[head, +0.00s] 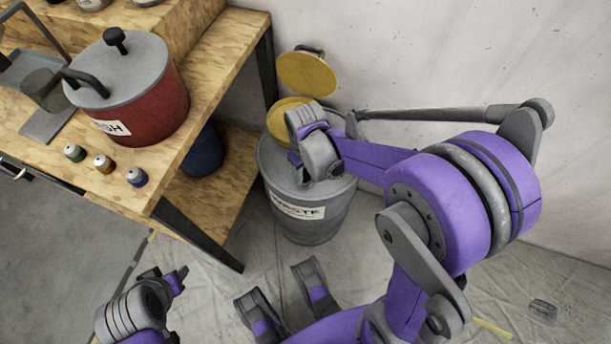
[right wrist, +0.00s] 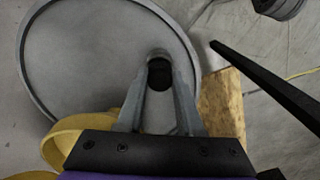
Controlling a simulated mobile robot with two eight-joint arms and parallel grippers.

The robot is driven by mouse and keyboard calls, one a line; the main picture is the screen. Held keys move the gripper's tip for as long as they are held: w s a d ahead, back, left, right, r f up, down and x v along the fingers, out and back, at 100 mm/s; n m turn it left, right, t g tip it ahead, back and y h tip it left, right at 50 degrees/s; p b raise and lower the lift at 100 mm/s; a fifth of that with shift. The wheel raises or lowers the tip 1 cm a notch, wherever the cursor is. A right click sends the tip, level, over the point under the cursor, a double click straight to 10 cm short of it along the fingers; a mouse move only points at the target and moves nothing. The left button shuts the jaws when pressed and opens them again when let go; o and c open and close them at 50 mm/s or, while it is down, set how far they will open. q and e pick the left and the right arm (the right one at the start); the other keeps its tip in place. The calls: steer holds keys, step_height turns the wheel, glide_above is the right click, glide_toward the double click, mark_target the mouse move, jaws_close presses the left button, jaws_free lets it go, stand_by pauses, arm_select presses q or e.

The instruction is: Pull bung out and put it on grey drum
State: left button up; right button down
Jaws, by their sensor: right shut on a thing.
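The grey drum (head: 307,216), labelled WASTE, stands upright on the floor beside the bench, and its round grey top (right wrist: 85,60) fills much of the right wrist view. My right gripper (right wrist: 158,72) is over that top with its fingers closed on a dark bung (right wrist: 160,77). I cannot tell whether the bung is still seated in its hole or is clear of it. In the head view my right wrist hides the fingertips and the bung. My left gripper (head: 172,283) is low at the left, apart from the drum, and its jaws are unclear.
A yellow round fitting (head: 285,112) with a raised yellow lid (head: 306,74) is at the drum's far side. The wooden bench (head: 215,85) at left carries a red lidded pot (head: 160,112) and several small jars. A blue container (head: 204,152) sits on its lower shelf.

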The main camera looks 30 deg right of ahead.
mark_target(305, 172)
arm_select(q)
steer(key=shift+r+p, duration=1.2)
steer(key=shift+r, duration=0.25)
arm_select(e)
steer(key=shift+r, duration=1.8)
steer(key=shift+r, duration=0.1)
steer(key=shift+r+p, duration=1.5)
steer(key=shift+r, duration=0.45)
arm_select(q)
step_height(305, 172, up, 3)
steer(key=shift+r, duration=0.1)
step_height(305, 172, up, 10)
steer(key=w+p, duration=0.2)
steer(key=p, duration=0.7)
steer(key=shift+t, duration=0.3)
arm_select(e)
steer(key=w+a+r+m, duration=0.2)
steer(key=w+r, duration=0.4)
steer(key=w, duration=0.5)
steer(key=shift+w+a+r, duration=0.2)
steer(key=shift+w+a, duration=0.15)
steer(key=shift+a, duration=0.3)
steer(key=shift+s, duration=0.1)
